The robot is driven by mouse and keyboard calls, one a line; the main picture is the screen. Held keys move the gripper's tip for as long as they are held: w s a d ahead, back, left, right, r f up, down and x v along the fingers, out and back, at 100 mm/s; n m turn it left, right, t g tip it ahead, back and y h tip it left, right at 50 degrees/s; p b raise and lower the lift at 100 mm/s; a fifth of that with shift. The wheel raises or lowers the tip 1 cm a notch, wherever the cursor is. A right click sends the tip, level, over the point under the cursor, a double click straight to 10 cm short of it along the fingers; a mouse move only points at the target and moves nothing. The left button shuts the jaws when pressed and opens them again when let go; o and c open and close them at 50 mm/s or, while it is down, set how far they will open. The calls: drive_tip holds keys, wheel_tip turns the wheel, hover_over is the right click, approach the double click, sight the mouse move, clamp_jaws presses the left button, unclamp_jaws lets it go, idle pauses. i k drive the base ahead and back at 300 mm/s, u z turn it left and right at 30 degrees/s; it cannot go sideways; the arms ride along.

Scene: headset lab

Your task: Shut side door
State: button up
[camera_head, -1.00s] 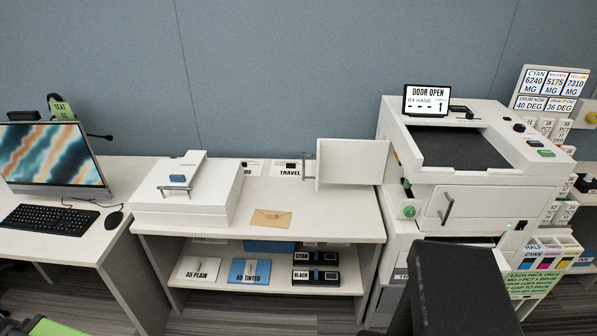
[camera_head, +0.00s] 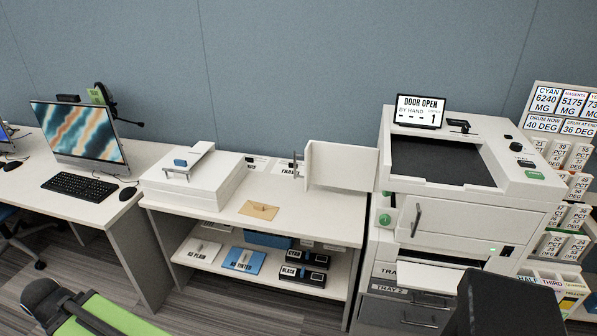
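The side door (camera_head: 340,166) is a white panel standing open on the left side of the white printer (camera_head: 470,205). It sticks out to the left over the table, with a dark upright handle (camera_head: 295,163) near its left edge. The printer's screen (camera_head: 419,111) reads "DOOR OPEN" and "BY HAND". The printer's front panel carries another bar handle (camera_head: 416,219) and looks closed. The opening behind the side door shows only in part, with a green round knob (camera_head: 385,219) near it. My gripper is not in view. A dark block at the lower right seems to be part of my arm.
The white table (camera_head: 300,218) left of the printer holds a white box-like device (camera_head: 193,183) and a brown envelope (camera_head: 259,210). A desk with a monitor (camera_head: 78,135) stands further left. Labelled bins (camera_head: 568,186) stand at the right.

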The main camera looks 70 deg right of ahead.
sight(330, 164)
drive_tip(key=z, duration=0.55)
drive_tip(key=i, duration=1)
drive_tip(key=u, duration=0.1)
